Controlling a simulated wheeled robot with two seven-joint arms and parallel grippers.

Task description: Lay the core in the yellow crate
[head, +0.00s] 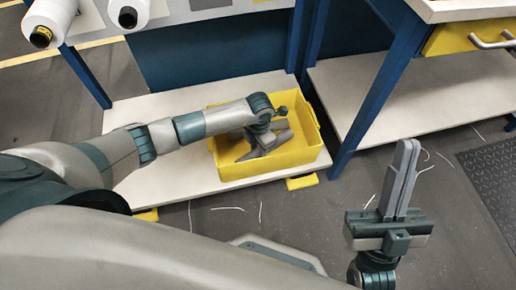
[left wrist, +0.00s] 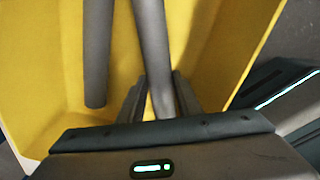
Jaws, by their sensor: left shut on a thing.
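The yellow crate (head: 272,164) stands on the pale lower shelf, and its yellow inside also shows in the left wrist view (left wrist: 215,45). My left gripper (head: 264,145) reaches down into the crate. In the left wrist view, my left gripper (left wrist: 160,98) is shut on a grey tube-like core (left wrist: 153,45), whose far end runs out of the picture. A second grey core (left wrist: 97,55) lies in the crate to the left, apart from the fingers. Whether the held core touches the crate floor I cannot tell. My right gripper (head: 400,180) points upward, its fingers together and empty.
The pale lower shelf (head: 140,110) continues to the left of the crate. A blue post (head: 370,100) rises right of the crate. White spools (head: 45,20) hang at the upper left. White thread scraps (head: 228,208) lie on the grey floor.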

